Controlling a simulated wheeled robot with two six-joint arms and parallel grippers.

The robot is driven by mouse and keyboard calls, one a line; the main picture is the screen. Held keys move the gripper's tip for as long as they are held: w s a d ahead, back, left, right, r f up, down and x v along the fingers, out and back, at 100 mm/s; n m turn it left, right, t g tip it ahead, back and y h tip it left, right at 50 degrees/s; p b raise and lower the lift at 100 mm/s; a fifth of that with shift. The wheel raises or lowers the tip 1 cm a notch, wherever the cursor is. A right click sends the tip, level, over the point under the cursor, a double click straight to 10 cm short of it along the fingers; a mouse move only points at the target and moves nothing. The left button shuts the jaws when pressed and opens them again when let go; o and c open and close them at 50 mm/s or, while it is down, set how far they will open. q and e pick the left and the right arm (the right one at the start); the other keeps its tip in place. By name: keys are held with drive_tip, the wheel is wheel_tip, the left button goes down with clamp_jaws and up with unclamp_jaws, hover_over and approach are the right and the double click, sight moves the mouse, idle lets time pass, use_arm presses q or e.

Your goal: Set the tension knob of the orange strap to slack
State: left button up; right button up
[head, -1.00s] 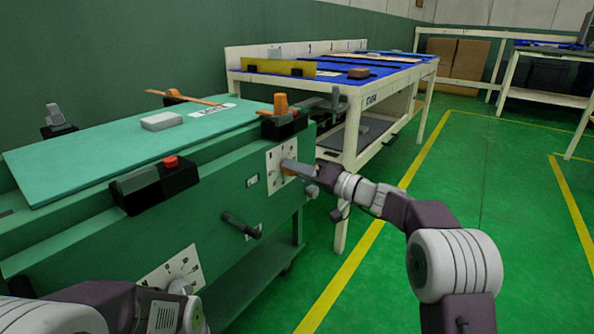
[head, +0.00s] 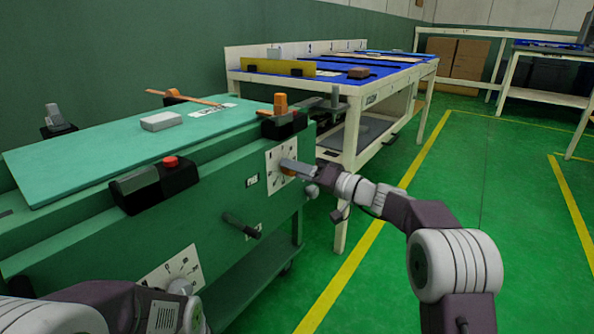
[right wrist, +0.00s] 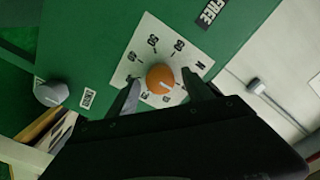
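The orange tension knob (right wrist: 160,79) sits at the middle of a white dial plate (right wrist: 138,57) with black marks, on the green bench's front face. A pale line on the knob points to the lower right in the right wrist view. My right gripper (right wrist: 161,76) has one finger on each side of the knob, with gaps showing between fingers and knob. In the head view my right gripper (head: 292,169) is at the dial plate (head: 278,158) and largely hides the knob. An orange strap (head: 185,97) lies across the bench top. My left gripper is out of view.
The green bench (head: 110,150) carries a black box with a red button (head: 171,161), a grey block (head: 161,121) and an orange clip lever (head: 280,104). A dark handle (head: 240,225) sticks out of its front. A second dial (head: 178,268) is at lower left. Open floor lies right.

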drive_tip(key=p+v, duration=0.3)
drive_tip(key=v, duration=0.6)
drive_tip(key=shift+p, duration=0.3)
